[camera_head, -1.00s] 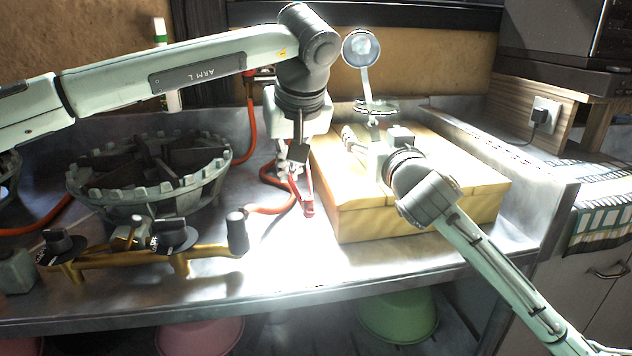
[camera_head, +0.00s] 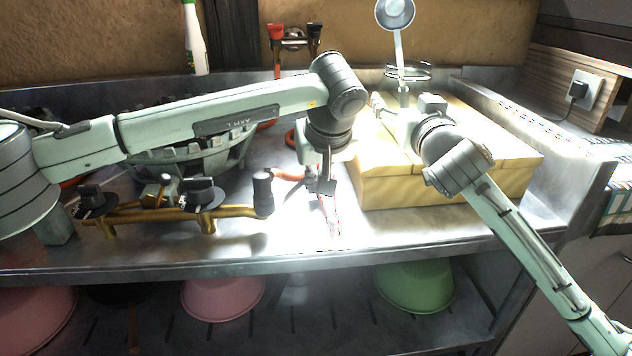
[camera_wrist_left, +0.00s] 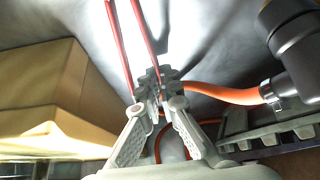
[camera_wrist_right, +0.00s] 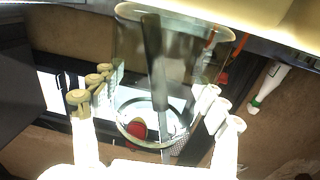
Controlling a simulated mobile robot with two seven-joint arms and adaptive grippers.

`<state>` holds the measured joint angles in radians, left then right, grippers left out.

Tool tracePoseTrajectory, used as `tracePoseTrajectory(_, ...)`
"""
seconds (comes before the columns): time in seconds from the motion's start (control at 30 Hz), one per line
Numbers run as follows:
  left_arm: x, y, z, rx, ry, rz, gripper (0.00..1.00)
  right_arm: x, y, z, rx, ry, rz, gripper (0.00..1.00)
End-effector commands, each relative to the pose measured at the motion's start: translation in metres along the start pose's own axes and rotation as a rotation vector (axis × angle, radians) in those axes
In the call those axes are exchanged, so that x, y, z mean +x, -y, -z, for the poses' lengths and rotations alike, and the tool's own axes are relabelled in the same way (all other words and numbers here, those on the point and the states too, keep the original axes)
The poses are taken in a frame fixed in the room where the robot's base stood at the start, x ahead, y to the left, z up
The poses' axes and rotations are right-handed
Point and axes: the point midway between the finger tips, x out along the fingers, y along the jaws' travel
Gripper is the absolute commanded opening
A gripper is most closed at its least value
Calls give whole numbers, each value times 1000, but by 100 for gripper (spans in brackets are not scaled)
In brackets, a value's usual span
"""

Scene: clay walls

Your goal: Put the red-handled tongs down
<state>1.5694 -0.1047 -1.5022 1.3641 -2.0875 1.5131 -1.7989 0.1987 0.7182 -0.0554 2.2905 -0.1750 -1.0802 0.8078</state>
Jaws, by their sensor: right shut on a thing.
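The red-handled tongs (camera_head: 333,212) are at my left gripper (camera_head: 325,188), low over the bright worktop near its front edge. In the left wrist view, their two red handles (camera_wrist_left: 121,50) stick out past my left fingertips (camera_wrist_left: 157,88). The fingertips are close together on the tongs' near end. Whether the tongs touch the worktop is unclear. My right gripper (camera_head: 400,105) is over the yellow box, shut on a clear glass jar (camera_wrist_right: 185,45); its rim shows in the head view (camera_head: 425,72). A long-handled ladle (camera_head: 395,12) stands up from the jar.
A yellow box (camera_head: 450,185) stands right of the tongs. A burner (camera_head: 205,165), a brass pipe with black knobs (camera_head: 235,212) and an orange hose (camera_head: 290,175) lie left. The worktop (camera_head: 400,235) is clear in front of the box. Bowls sit on the shelf below.

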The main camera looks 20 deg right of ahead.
Motion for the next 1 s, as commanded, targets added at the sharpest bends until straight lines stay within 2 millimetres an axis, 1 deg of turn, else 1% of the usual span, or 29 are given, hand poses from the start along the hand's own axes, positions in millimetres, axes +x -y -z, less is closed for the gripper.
tracePoseTrajectory(0.03,5,2,-5,1,13,5,6,0,0,2,0,-6,0,30)
tracePoseTrajectory(0.2,4,1,-4,0,11,4,26,0,0,1,0,-5,0,30)
tracePoseTrajectory(0.47,3,1,-3,0,7,3,26,0,0,1,0,-4,0,30)
tracePoseTrajectory(0.57,-3,1,-2,1,5,3,26,0,0,1,0,-4,0,30)
tracePoseTrajectory(0.67,-16,1,-1,1,3,2,26,0,0,1,0,-4,0,30)
tracePoseTrajectory(1.0,-87,0,-1,1,2,2,26,0,0,1,0,-4,0,30)
